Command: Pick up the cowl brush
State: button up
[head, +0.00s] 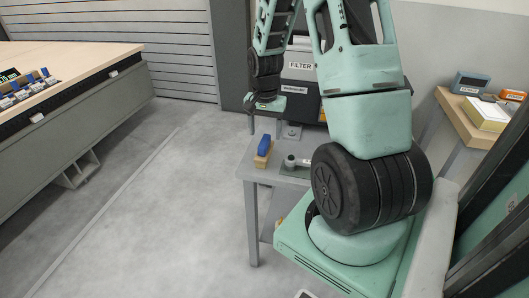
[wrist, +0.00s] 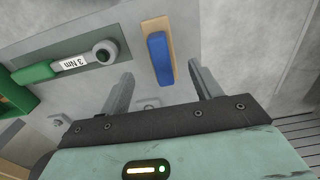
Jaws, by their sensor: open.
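The cowl brush, a blue grip on a tan wooden block, lies near the left edge of a small grey table in the head view (head: 264,146). In the wrist view the brush (wrist: 160,58) shows at top centre. My gripper (wrist: 160,74) is open and empty, with its two fingers to either side of the brush's lower end in that view. In the head view my gripper (head: 252,122) hangs above and beyond the brush, apart from it. Whether the fingers reach down to brush height I cannot tell.
A torque wrench (wrist: 76,63) with a green handle and a "3 Nm" label lies beside the brush on the grey table (wrist: 125,30). A dark "FILTER" machine (head: 300,75) stands behind. A wooden workbench (head: 70,65) is at left. The floor between is clear.

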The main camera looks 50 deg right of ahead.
aim_at(264, 140)
jog(key=shift+w+f, duration=0.2)
jog(key=shift+f, duration=3.25)
jog(key=c, duration=1.3)
notch_tip(264, 140, up, 10)
jog(key=shift+r, duration=0.1)
jog(key=o, duration=0.7)
jog(key=shift+c, duration=0.2)
jog(key=c, duration=0.3)
